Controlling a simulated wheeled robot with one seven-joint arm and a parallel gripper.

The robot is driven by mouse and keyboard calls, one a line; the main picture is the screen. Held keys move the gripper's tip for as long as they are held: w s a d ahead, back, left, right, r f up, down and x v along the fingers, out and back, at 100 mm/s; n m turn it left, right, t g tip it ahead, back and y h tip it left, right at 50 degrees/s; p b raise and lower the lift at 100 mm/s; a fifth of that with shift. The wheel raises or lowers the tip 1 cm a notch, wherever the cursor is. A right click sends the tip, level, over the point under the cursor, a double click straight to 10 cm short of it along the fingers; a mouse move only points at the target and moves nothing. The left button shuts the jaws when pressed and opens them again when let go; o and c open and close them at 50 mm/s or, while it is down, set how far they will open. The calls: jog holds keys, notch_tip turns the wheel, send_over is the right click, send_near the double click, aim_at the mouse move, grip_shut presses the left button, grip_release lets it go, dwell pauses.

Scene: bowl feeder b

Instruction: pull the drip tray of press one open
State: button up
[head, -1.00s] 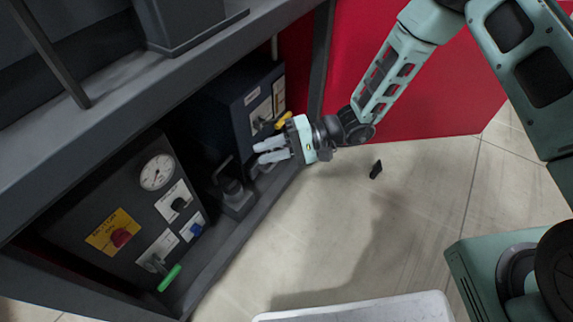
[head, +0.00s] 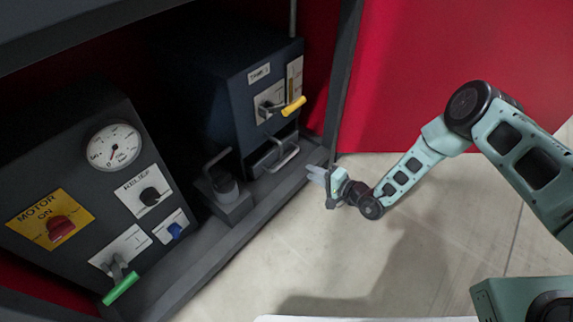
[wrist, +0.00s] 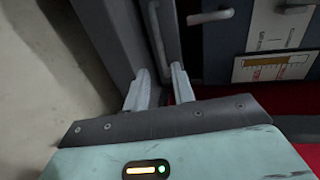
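The dark blue press box (head: 232,85) stands at the back of the cabinet, with a small label that is hard to read. Low on its front is the drip tray (head: 262,160), with a grey U-shaped handle (head: 287,152) standing out. The tray looks shut or nearly so. My gripper (head: 316,175) is open and empty, in front of the cabinet sill, right of and below the handle and apart from it. In the wrist view both fingers (wrist: 158,88) are spread.
A yellow-gripped lever (head: 293,106) juts out above the tray. A grey block with a bent handle (head: 228,195) stands left of the tray. A panel with gauge (head: 113,146) and knobs is at left. The cabinet post (head: 343,75) stands close to my gripper. The floor is clear.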

aim_at(286, 160)
jog(key=b+x, duration=0.6)
jog(key=x, duration=0.5)
jog(key=shift+a+f, duration=0.1)
jog(key=shift+w+a, duration=0.35)
jog(key=shift+a, duration=0.1)
grip_shut()
